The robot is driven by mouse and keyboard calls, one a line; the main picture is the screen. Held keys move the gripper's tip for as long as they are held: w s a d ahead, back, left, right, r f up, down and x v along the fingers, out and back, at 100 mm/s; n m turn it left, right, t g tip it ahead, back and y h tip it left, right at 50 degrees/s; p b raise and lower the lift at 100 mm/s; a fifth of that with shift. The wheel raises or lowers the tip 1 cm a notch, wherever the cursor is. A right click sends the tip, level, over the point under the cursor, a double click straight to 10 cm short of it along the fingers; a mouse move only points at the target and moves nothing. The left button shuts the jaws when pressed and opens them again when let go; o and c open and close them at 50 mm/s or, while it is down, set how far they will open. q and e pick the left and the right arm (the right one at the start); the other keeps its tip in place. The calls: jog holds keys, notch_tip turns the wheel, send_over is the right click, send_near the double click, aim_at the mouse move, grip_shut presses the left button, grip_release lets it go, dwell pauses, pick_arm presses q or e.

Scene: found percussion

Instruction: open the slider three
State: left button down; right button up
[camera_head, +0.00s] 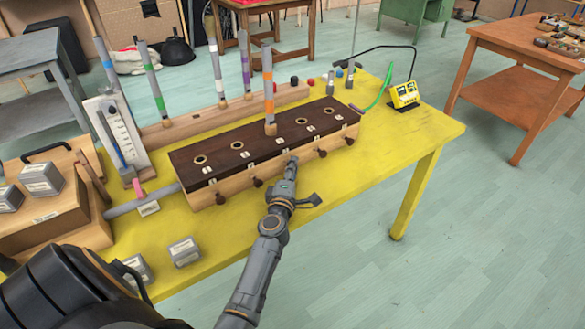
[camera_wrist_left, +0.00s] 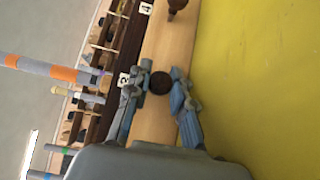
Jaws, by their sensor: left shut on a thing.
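A long wooden chest (camera_head: 205,195) with a dark top and a row of holes lies on the yellow table. Small dark brown slider knobs stick out along its front side. My left gripper (camera_head: 291,167) is at the middle knob, which it hides in the head view. In the left wrist view, the round slider knob (camera_wrist_left: 160,82) sits between the fingertips of the left gripper (camera_wrist_left: 161,89), which is shut on it. The label beside it seems to read 3. Another knob (camera_wrist_left: 177,5), near label 4, is free. My right gripper is not in view.
A grey pipe with an orange band (camera_head: 268,92) stands upright on the chest. More banded pipes stand in a wooden rack (camera_head: 185,125) behind. Grey blocks (camera_head: 184,251) lie at the front left.

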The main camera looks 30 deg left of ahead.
pick_arm(q)
jog(key=shift+s+d, duration=0.3)
jog(key=shift+d, duration=0.4)
jog(key=shift+s+d, duration=0.25)
jog(key=shift+d, duration=0.4)
jog(key=c, duration=1.4)
grip_release()
jog(key=shift+w, duration=0.1)
jog(key=v, duration=1.1)
jog(key=shift+s, duration=0.25)
jog(key=shift+s+d, duration=0.15)
jog(key=shift+s, duration=0.15)
